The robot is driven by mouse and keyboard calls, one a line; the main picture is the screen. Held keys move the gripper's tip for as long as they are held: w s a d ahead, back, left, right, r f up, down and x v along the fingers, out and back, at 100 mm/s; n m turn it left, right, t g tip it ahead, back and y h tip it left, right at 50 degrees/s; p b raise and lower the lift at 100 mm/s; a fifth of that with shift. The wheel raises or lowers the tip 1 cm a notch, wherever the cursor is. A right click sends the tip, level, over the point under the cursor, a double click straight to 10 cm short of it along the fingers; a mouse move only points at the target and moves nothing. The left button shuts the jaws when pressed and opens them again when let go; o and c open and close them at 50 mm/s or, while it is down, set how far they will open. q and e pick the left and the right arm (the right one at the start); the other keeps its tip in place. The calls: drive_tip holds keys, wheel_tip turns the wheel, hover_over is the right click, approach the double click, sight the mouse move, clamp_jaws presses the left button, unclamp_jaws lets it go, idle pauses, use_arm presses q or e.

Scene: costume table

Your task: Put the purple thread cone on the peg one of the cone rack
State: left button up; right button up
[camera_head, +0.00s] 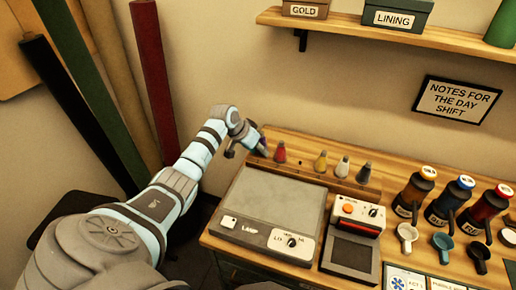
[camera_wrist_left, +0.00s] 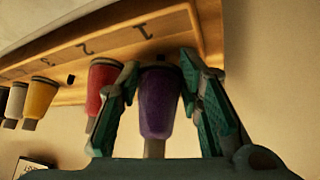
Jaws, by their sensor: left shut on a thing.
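The purple thread cone (camera_wrist_left: 158,102) is between the green-padded fingers of my left gripper (camera_wrist_left: 160,95), which is shut on it. In the head view, my left gripper (camera_head: 250,143) is at the left end of the wooden cone rack (camera_head: 312,176) and mostly hides the cone. In the wrist view, the cone's wide end is at the rack (camera_wrist_left: 185,35), near the number 1. I cannot tell whether it rests on the rack. A red cone (camera_head: 279,153) stands just right of the gripper.
A bare peg (camera_head: 299,162) is between red and yellow. A lamp box (camera_head: 270,200) is in front. Fabric rolls (camera_head: 153,80) stand left of my arm.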

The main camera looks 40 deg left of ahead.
use_arm(q)
drive_tip(key=shift+s+d+f, duration=0.1)
drive_tip(key=shift+s+f, duration=0.05)
drive_tip(key=shift+f, duration=0.1)
drive_tip(key=o, duration=1.2)
drive_tip(key=shift+d+f, duration=0.1)
drive_tip(key=shift+d, duration=0.05)
drive_tip(key=shift+a+f, duration=0.1)
drive_tip(key=shift+a, duration=0.1)
drive_tip(key=w+p+v, duration=0.1)
drive_tip(key=p+v, duration=0.1)
drive_tip(key=v, duration=1.1)
drive_tip(key=shift+r+p, duration=0.35)
drive_tip(key=shift+r, duration=0.05)
